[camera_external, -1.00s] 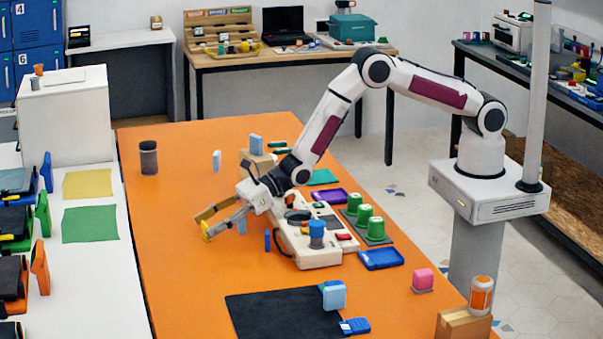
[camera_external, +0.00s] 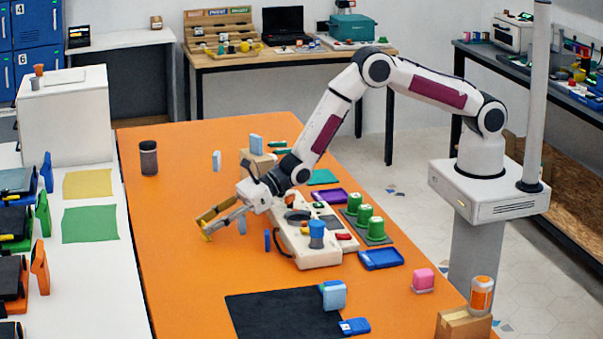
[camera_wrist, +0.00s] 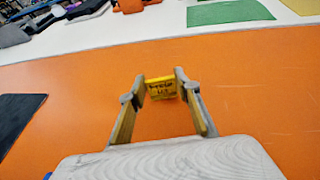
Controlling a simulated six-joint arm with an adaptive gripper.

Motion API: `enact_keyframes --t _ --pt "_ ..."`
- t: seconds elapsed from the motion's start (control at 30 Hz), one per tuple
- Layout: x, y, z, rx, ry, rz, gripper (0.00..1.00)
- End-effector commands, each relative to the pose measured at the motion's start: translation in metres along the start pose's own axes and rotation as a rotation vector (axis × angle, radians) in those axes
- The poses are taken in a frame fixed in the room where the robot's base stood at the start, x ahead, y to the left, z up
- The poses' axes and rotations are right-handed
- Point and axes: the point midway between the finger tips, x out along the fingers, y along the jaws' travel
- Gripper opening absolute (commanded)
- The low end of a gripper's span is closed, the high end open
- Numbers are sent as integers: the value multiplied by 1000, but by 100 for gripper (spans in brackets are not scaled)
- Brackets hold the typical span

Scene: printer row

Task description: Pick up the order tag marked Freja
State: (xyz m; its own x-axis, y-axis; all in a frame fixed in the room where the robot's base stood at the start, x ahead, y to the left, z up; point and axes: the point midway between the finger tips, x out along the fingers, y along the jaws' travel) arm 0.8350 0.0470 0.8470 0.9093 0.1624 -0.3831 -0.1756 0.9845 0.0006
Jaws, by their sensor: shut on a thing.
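A small yellow tag (camera_wrist: 161,88) stands between the fingertips of my gripper (camera_wrist: 162,80) in the wrist view. Its dark lettering seems to read Freja, with a smaller line below that I cannot read. My gripper's fingers press on the tag from both sides. In the external view my gripper (camera_external: 217,222) reaches low over the orange table (camera_external: 180,285), left of the cream-coloured console. The tag is a small yellow patch at the fingertips there. I cannot tell whether it touches the table.
The console (camera_external: 310,250) with buttons and a blue cylinder is right of my gripper. A blue upright piece (camera_external: 267,240) stands close by. A black mat (camera_external: 270,315) lies in front. A dark cylinder (camera_external: 148,157) stands at the back left. The table's left side is clear.

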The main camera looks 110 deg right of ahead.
Motion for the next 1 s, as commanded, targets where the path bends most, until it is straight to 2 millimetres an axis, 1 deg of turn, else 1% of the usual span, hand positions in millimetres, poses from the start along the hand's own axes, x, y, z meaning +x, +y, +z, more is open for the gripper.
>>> enact_keyframes --t 0.27,0.6,0.8,1.0 --pt "-7 0 18 0 -2 0 23" --pt "-24 0 60 0 -2 -1 23" --pt "-33 0 80 -1 -2 0 23" --pt "-37 0 89 0 0 -1 23"
